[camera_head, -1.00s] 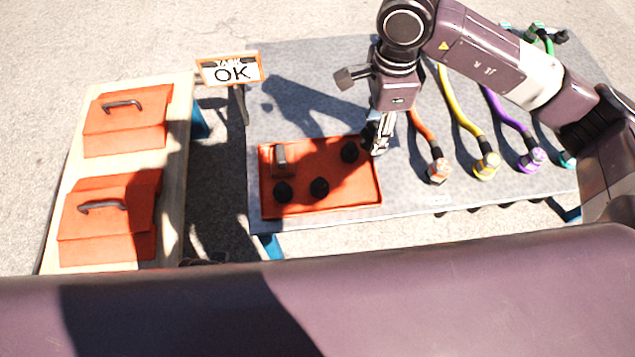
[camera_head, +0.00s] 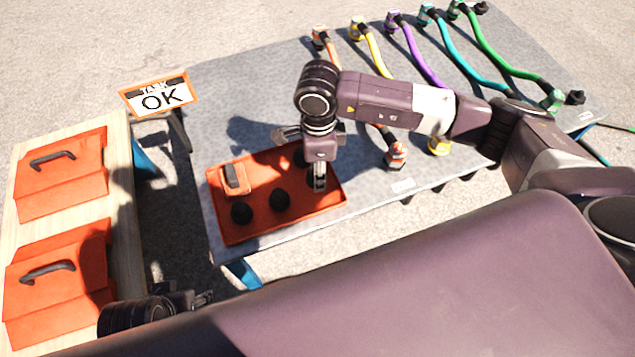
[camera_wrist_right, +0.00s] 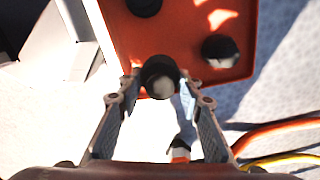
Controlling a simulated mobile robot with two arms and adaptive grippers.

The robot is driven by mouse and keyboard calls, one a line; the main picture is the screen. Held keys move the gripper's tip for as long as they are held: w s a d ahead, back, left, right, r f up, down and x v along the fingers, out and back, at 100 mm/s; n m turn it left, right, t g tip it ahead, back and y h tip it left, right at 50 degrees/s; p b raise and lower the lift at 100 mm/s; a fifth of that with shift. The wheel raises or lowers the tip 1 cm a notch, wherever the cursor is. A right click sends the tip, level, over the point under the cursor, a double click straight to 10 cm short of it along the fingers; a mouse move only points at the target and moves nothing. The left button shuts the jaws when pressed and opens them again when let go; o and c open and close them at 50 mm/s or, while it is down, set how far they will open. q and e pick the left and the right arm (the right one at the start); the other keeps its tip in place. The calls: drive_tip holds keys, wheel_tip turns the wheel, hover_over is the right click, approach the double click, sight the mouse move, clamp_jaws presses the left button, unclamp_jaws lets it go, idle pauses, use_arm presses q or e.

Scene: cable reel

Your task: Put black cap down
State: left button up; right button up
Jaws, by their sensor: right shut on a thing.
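My right gripper (camera_head: 319,187) is over the right part of the orange tray (camera_head: 332,203). In the right wrist view its fingers (camera_wrist_right: 160,82) are closed on a black cap (camera_wrist_right: 160,72), with the tray (camera_wrist_right: 185,28) behind it. Whether the held cap touches the tray I cannot tell. Other black caps (camera_head: 242,213) (camera_head: 279,201) sit in the tray. One more (camera_head: 299,156) is partly hidden by my right arm. My left gripper (camera_head: 190,299) shows at the lower left, partly hidden, its opening unclear.
A small orange block with a dark handle (camera_head: 234,178) stands in the tray's back left. Several coloured cables lie on the grey table (camera_head: 225,95) to the right. Orange lidded boxes (camera_head: 62,172) occupy the wooden table.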

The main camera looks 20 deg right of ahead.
use_arm(q)
drive_tip(key=shift+b+v, duration=0.35)
drive_tip(key=shift+v, duration=1.3)
use_arm(e)
drive_tip(key=shift+f, duration=2.4)
drive_tip(key=shift+f, duration=0.15)
drive_tip(key=o, duration=1.4)
use_arm(q)
drive_tip(key=shift+f, duration=0.1)
use_arm(e)
drive_tip(key=shift+r, duration=0.25)
wheel_tip(320, 180, up, 12)
drive_tip(key=shift+f+p, duration=0.1)
drive_tip(key=shift+p, duration=0.9)
use_arm(q)
drive_tip(key=x, duration=0.7)
drive_tip(key=shift+s+f, duration=0.2)
drive_tip(key=shift+s, duration=0.15)
